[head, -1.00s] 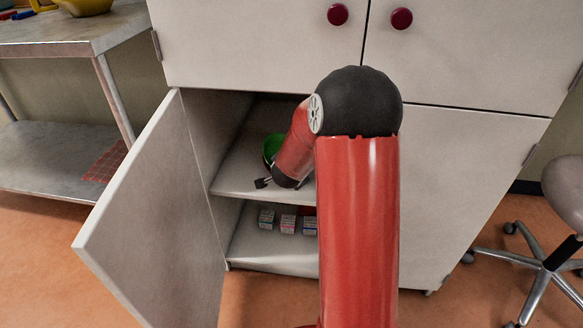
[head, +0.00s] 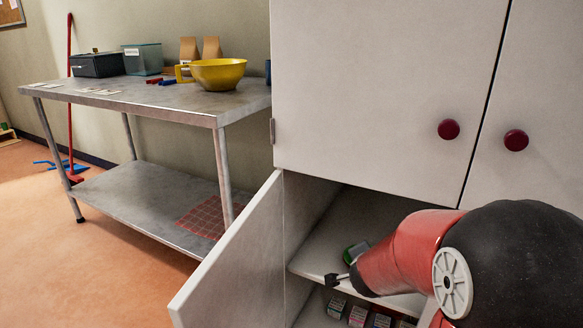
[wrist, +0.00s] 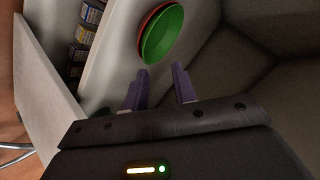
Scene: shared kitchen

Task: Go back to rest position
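My gripper (wrist: 160,78) is inside the open lower cupboard, over its upper shelf. In the wrist view its two fingers stand apart with nothing between them. In the head view only a small dark part of my gripper (head: 338,279) shows beside my red arm. A green bowl (wrist: 164,36) with a red bowl (wrist: 147,20) under its rim sits on the shelf, beyond the fingertips and apart from them. The green bowl (head: 353,251) also shows in the head view, partly hidden by my arm.
The cupboard door (head: 236,262) stands open to the left of my arm. Several small boxes (head: 357,316) stand on the lower shelf. A metal table (head: 150,98) at the left holds a yellow bowl (head: 218,75).

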